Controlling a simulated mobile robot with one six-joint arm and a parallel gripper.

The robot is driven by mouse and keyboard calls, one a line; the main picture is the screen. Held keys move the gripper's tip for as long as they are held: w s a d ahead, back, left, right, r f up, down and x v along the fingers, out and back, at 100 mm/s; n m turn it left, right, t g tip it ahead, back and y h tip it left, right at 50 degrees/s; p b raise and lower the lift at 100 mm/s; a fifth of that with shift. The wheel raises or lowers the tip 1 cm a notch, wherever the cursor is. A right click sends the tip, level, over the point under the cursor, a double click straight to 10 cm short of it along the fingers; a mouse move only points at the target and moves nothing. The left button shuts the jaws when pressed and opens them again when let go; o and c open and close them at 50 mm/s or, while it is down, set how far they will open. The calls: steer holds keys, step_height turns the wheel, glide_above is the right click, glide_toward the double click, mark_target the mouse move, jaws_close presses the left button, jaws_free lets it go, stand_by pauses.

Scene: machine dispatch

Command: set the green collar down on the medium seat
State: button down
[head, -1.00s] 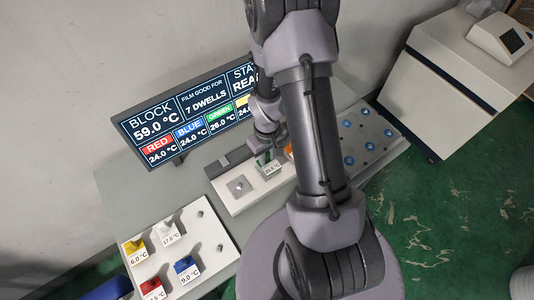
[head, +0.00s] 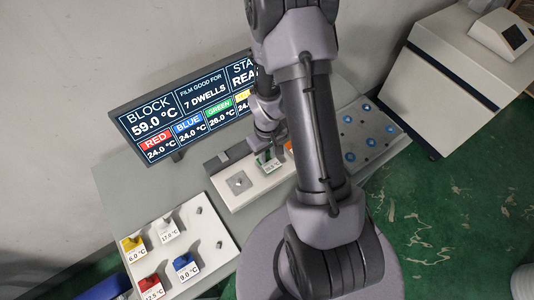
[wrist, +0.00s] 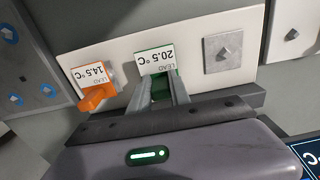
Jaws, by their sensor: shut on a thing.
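My gripper (wrist: 160,88) is shut on the green collar (wrist: 160,90), whose white tag reads 20.5 °C in the wrist view. In the head view the green collar (head: 263,158) shows under my gripper (head: 268,150), partly hidden by it. The collar is over or on the white plate (wrist: 200,83), between the orange collar and a bare square seat (wrist: 223,52) with a diamond-shaped peg. The seat also shows in the head view (head: 239,183). I cannot tell whether the green collar touches the plate, and its own seat is hidden beneath it.
An orange collar (wrist: 97,97) tagged 14.5 °C stands close beside the green one. A display (head: 185,108) stands behind the plate. A white tray (head: 212,245) with yellow, white, red and blue collars is at the front left. A panel with blue studs (head: 360,140) lies to the right.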

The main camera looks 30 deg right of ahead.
steer(key=shift+f+b, duration=0.3)
steer(key=shift+f, duration=0.05)
steer(key=c, duration=1.1)
jaws_free()
steer(key=shift+r, duration=0.1)
